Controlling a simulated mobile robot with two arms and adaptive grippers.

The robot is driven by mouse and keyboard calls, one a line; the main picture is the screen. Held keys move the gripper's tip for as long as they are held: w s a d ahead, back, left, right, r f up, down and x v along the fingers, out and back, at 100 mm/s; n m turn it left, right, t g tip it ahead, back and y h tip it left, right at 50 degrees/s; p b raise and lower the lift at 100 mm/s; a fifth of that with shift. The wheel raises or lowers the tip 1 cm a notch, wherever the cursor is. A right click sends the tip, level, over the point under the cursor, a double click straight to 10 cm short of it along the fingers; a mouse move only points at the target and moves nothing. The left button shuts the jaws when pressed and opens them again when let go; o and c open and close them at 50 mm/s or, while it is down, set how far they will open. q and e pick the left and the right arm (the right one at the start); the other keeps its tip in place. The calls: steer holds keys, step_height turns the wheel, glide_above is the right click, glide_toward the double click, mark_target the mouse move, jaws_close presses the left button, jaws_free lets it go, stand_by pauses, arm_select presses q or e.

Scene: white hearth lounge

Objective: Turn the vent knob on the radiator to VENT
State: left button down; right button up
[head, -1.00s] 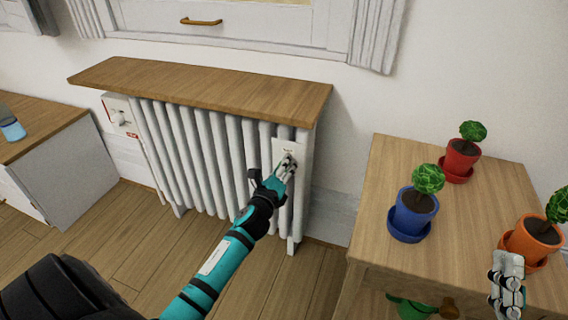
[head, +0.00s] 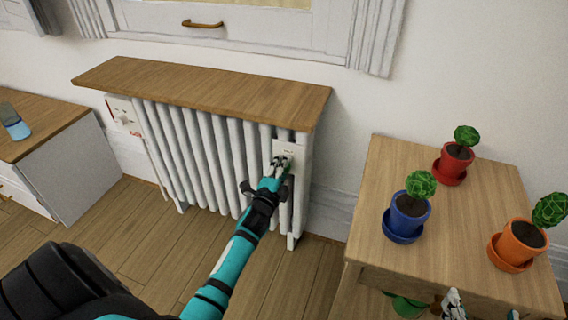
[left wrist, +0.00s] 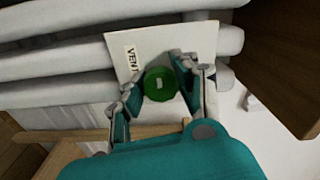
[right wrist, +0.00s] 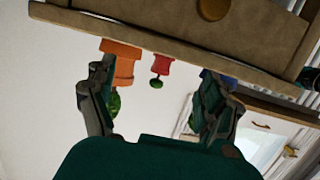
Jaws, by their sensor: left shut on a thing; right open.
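The white radiator (head: 205,165) stands against the wall under a wooden shelf. A white plate (head: 290,150) is at its right end. In the left wrist view the plate carries a VENT label (left wrist: 131,58) and a round green knob (left wrist: 159,85) with a small pale mark. My left gripper (head: 282,163) is at the plate, its fingers (left wrist: 157,82) closed on either side of the knob. The head view hides most of the knob behind the fingers. My right gripper (right wrist: 157,70) is open and empty, low by the table with the plants.
A wooden table (head: 400,165) at right holds potted plants in red (head: 453,164), blue (head: 408,214) and orange (head: 520,243) pots. A white control box (head: 122,114) is at the radiator's left end. A cabinet (head: 60,122) stands at far left. The floor before the radiator is clear.

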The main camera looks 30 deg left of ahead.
arm_select(q)
steer(key=n+p, duration=0.2)
steer(key=n, duration=0.2)
steer(key=shift+n, duration=0.3)
steer(key=n+p, duration=0.2)
steer(key=n, duration=0.1)
steer(key=shift+n, duration=0.7)
steer(key=shift+f+n+p, duration=0.15)
steer(key=shift+n+p, duration=0.55)
steer(key=shift+n, duration=0.5)
arm_select(e)
steer(key=s+d+f+g+h, duration=0.1)
steer(key=s+d+f+g, duration=0.2)
steer(key=s+f+g, duration=0.2)
steer(key=s+d+f+g+h, duration=0.2)
steer(key=s+f+g, duration=0.2)
steer(key=s, duration=0.6)
steer(key=shift+s+d+f+m+g, duration=0.3)
steer(key=shift+d+f+g, duration=0.1)
steer(key=shift+g, duration=0.8)
arm_select(q)
steer(key=c, duration=0.9)
jaws_free()
steer(key=shift+c, duration=0.2)
arm_select(e)
steer(key=shift+w+r, duration=0.1)
